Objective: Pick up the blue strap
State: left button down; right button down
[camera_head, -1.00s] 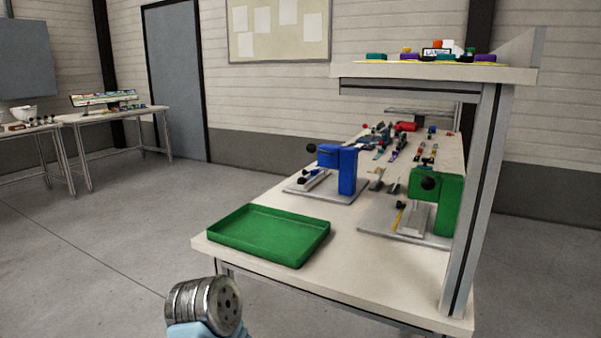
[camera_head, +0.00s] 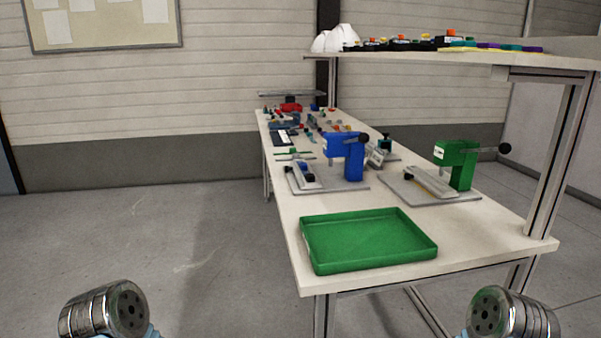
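I cannot make out a blue strap for certain. Several small parts, some of them blue (camera_head: 291,126), lie towards the far end of the long white table (camera_head: 290,207), too small to tell apart. Rounded metal parts of my two arms show at the bottom left and bottom right, low in front of the table and well apart from it. No gripper fingers show on either side.
A green tray (camera_head: 368,263) lies at the table's near end. Behind it stand a blue press (camera_head: 346,158) and a green press (camera_head: 457,163). A shelf (camera_head: 450,61) on metal posts overhangs the right side, with white helmet shells (camera_head: 336,39). The floor left is clear.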

aim_at(303, 167)
jog(key=j+z, duration=0.1)
jog(key=j, duration=0.35)
jog(key=i+j+z, duration=0.25)
jog(key=j+z, duration=0.2)
jog(key=j, duration=0.15)
jog(key=j+z, duration=0.25)
jog(key=i+j, duration=0.05)
jog(key=j, duration=0.05)
